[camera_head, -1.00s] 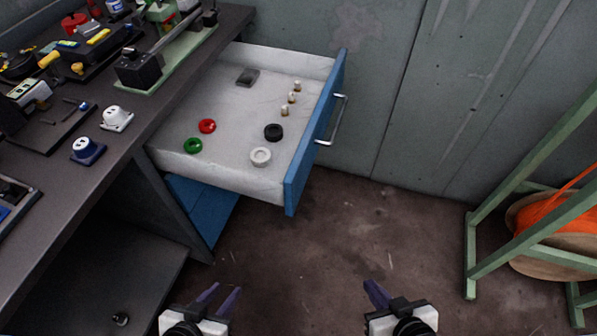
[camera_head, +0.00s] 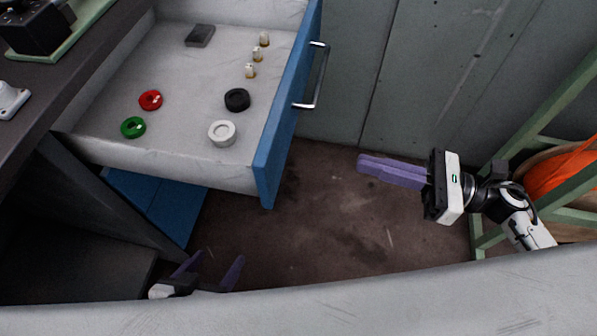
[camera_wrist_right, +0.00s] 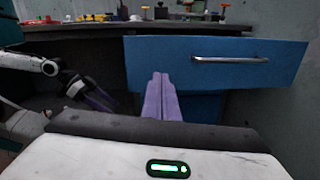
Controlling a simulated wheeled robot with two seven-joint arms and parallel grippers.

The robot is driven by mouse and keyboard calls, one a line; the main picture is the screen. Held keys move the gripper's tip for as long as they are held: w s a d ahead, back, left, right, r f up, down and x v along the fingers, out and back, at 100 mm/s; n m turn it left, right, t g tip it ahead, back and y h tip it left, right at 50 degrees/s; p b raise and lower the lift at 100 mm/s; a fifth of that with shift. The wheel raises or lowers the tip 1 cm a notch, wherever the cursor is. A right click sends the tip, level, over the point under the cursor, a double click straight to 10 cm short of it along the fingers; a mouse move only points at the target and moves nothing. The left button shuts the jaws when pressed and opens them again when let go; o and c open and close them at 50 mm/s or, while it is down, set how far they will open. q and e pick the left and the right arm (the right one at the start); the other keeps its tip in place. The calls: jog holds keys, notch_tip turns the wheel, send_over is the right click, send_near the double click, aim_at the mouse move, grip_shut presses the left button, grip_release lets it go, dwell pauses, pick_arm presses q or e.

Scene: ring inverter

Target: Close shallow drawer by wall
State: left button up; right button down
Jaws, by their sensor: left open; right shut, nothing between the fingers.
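The shallow drawer (camera_head: 170,165) is pulled out from the workbench beside the wall. Its blue front (camera_head: 288,110) has a metal handle (camera_head: 318,75). It also shows in the right wrist view (camera_wrist_right: 155,62), with the handle (camera_wrist_right: 230,60) at its upper right. My right gripper (camera_head: 362,166) is shut and empty, to the right of the drawer front and apart from it, with its fingers pointing left. My left gripper (camera_head: 215,265) is open and empty, below the drawer in the picture; its base is partly hidden by a pale surface at the bottom.
The drawer holds red (camera_head: 150,100), green (camera_head: 133,127), black (camera_head: 237,99) and white (camera_head: 222,133) rings, small pegs (camera_head: 257,54) and a dark block (camera_head: 200,36). The wall (camera_head: 430,70) is behind. A green rack (camera_head: 550,120) with an orange-wound reel (camera_head: 560,172) stands right. Floor between is clear.

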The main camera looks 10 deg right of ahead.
jog(key=n+g, duration=0.1)
jog(key=n, duration=0.1)
jog(key=p, duration=0.1)
send_near(279, 157)
jog(key=shift+n+g, duration=0.3)
jog(key=x, duration=0.5)
jog(key=shift+w+r, duration=0.1)
jog(key=shift+r, duration=0.1)
jog(key=shift+w+a+f, duration=0.1)
jog(key=shift+w+a, duration=0.15)
jog(key=shift+a, duration=0.4)
jog(key=shift+a, duration=0.1)
